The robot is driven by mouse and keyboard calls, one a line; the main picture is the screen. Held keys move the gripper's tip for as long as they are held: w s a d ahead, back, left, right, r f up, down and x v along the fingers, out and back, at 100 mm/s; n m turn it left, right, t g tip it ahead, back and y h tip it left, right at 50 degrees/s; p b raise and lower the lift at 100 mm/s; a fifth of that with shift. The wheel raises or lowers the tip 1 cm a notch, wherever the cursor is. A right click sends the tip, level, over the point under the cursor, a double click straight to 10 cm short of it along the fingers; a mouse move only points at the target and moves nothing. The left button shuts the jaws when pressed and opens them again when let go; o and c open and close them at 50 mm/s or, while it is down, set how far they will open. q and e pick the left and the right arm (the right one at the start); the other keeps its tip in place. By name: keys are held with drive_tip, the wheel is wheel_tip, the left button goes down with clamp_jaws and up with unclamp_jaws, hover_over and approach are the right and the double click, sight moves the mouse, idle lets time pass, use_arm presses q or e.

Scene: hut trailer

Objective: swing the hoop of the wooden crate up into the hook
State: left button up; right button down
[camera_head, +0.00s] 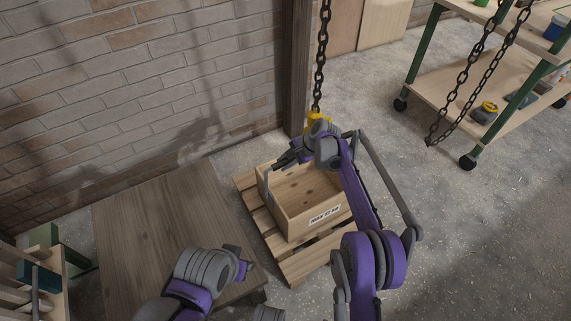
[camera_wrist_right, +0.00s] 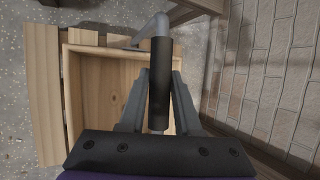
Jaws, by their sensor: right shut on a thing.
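The open wooden crate (camera_head: 318,216) with a white label stands on a slatted pallet; it also shows in the wrist view (camera_wrist_right: 80,100). Its grey metal hoop (camera_head: 267,182) rises at the crate's left side toward my right gripper (camera_head: 278,163). In the wrist view the black grip of the hoop (camera_wrist_right: 160,85) lies between the fingers of my right gripper (camera_wrist_right: 158,100), which is shut on it. The yellow hook (camera_head: 318,118) hangs from a chain behind my right wrist, apart from the hoop and partly hidden. My left arm shows at the bottom, but its gripper does not.
The pallet (camera_head: 305,268) lies beside a low wooden table (camera_head: 150,220). A brick wall (camera_head: 150,80) and a dark post (camera_head: 296,70) stand behind. The hook's chain (camera_head: 322,50) hangs near the post. A green-framed wheeled cart (camera_head: 425,60) stands at the right; grey floor is clear before it.

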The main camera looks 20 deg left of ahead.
drive_tip(key=shift+w, duration=0.1)
idle(0.3)
drive_tip(key=c, duration=0.6)
unclamp_jaws()
drive_tip(key=shift+r, duration=0.1)
drive_tip(key=p+v, duration=0.1)
drive_tip(key=v, duration=0.6)
drive_tip(key=shift+d+r+p, duration=0.15)
drive_tip(key=shift+p, duration=0.2)
